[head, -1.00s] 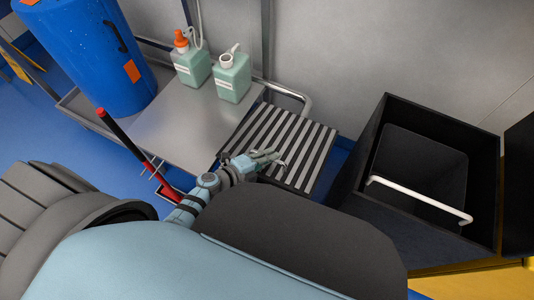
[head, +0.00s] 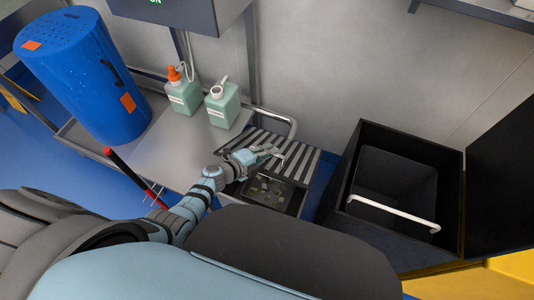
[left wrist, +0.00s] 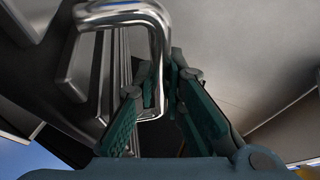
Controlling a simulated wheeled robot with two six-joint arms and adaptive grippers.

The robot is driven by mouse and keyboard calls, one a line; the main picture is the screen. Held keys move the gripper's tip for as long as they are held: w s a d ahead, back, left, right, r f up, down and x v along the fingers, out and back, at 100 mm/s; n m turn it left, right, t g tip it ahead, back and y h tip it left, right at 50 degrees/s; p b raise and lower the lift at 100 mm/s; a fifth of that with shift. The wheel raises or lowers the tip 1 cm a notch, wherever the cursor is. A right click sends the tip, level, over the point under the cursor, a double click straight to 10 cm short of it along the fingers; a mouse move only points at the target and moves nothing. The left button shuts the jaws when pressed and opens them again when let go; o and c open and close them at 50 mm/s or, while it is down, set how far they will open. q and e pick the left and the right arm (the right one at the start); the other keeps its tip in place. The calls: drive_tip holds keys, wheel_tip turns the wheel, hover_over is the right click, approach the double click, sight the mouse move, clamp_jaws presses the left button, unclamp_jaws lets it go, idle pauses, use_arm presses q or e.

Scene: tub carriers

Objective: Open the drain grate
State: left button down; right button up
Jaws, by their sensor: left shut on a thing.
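The drain grate (head: 301,160) has dark and light slats and sits toward the wall side of the drain. In front of it the drain opening (head: 268,190) is uncovered and shows a dark basin with small pale bits inside. My left gripper (head: 270,153) is at the grate's near part, beside the opening. In the left wrist view a bright chrome loop (left wrist: 158,45), which looks like the grate's handle, passes between the fingers, with slats beside it. My left gripper is shut on it. I cannot tell whether the grate is slid or tilted. My right gripper is not in view.
Two green bottles (head: 183,94) (head: 222,106) stand on the steel counter (head: 175,140), near a blue drum (head: 85,75). A bent chrome pipe (head: 291,123) runs behind the grate. A black open bin (head: 345,165) with a white bar stands to the right.

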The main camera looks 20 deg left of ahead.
use_arm(q)
drive_tip(key=c, duration=1.7)
unclamp_jaws()
drive_tip(key=shift+o, duration=0.2)
drive_tip(key=v, duration=1.2)
drive_tip(key=shift+f, duration=0.1)
